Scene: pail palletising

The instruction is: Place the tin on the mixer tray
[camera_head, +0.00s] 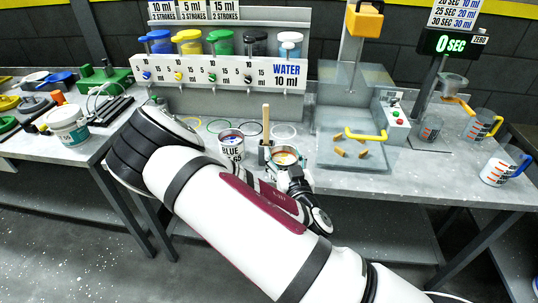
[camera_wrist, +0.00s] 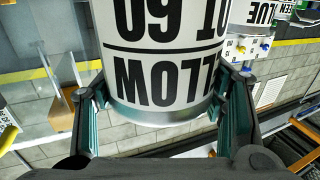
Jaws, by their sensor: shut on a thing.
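My gripper (camera_wrist: 165,112) is shut on a white tin (camera_wrist: 165,60) with black lettering that reads in part "LLOW" and "OT 60", upside down in the wrist view. In the head view the open-topped tin (camera_head: 286,157) shows an orange-brown content and sits at the counter's front edge, with my gripper (camera_head: 290,172) around it. I cannot tell whether its base touches the counter. The mixer tray (camera_head: 375,162) is to the right of the tin, a grey plate with small orange clamps and no tin on it.
A tin marked "BLUE" (camera_head: 231,148) stands left of the held tin, and a wooden-handled tool (camera_head: 266,125) stands upright close behind it. The dispenser rack (camera_head: 230,75) is at the back. Measuring jugs (camera_head: 500,170) stand at the right. A white pail (camera_head: 68,127) is at left.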

